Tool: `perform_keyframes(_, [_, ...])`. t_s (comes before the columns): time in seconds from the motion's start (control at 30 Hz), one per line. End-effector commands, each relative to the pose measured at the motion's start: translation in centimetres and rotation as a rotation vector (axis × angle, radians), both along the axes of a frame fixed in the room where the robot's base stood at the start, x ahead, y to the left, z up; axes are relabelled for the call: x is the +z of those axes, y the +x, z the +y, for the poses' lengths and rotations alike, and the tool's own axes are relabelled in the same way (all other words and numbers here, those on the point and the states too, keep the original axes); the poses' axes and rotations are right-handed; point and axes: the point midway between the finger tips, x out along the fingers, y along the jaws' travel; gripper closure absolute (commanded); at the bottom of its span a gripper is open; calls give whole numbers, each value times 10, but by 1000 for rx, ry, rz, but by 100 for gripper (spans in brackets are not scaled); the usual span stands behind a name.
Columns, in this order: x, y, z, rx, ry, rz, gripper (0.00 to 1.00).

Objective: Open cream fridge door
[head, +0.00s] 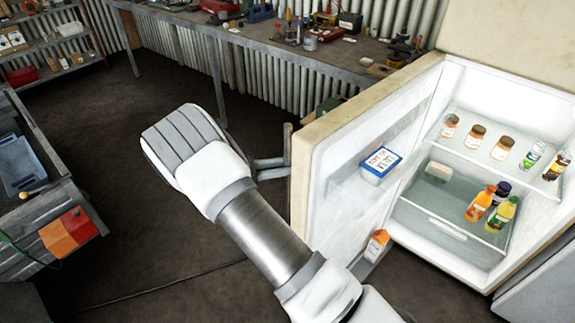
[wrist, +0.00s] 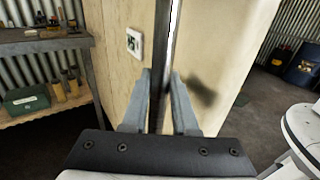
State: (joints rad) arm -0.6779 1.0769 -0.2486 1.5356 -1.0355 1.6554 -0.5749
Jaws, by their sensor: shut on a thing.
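The cream fridge (head: 500,85) stands at the right in the head view with its door (head: 345,165) swung wide open. The door's inner side and the lit shelves show. In the wrist view the door's cream outer face (wrist: 120,55) fills the middle. My gripper (head: 272,168) is at the door's outer side near its free edge. In the wrist view my gripper (wrist: 158,88) is shut on the dark upright door handle (wrist: 160,60), one finger on each side of it.
A workbench (head: 260,38) runs along the back wall. A grey bench (head: 40,190) stands left. Floor between is clear.

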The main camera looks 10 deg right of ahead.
Motion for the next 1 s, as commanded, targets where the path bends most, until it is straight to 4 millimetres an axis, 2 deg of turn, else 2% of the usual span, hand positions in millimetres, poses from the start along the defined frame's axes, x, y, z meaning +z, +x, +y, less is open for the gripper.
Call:
perform_keyframes(0.17, [-1, 0, 0, 1, 1, 1, 100])
perform_keyframes(0.2, [-1, 0, 0, 1, 1, 0, 68])
perform_keyframes(0.33, [-1, 0, 0, 0, 1, 0, 44])
perform_keyframes(0.63, [0, 0, 1, 0, 1, 0, 43])
perform_keyframes(0.73, [-1, 0, 6, 1, 1, 0, 43])
perform_keyframes(0.87, [-2, -1, 26, 4, 2, -2, 43])
perform_keyframes(1.0, [-2, -3, 60, 5, 3, -2, 43])
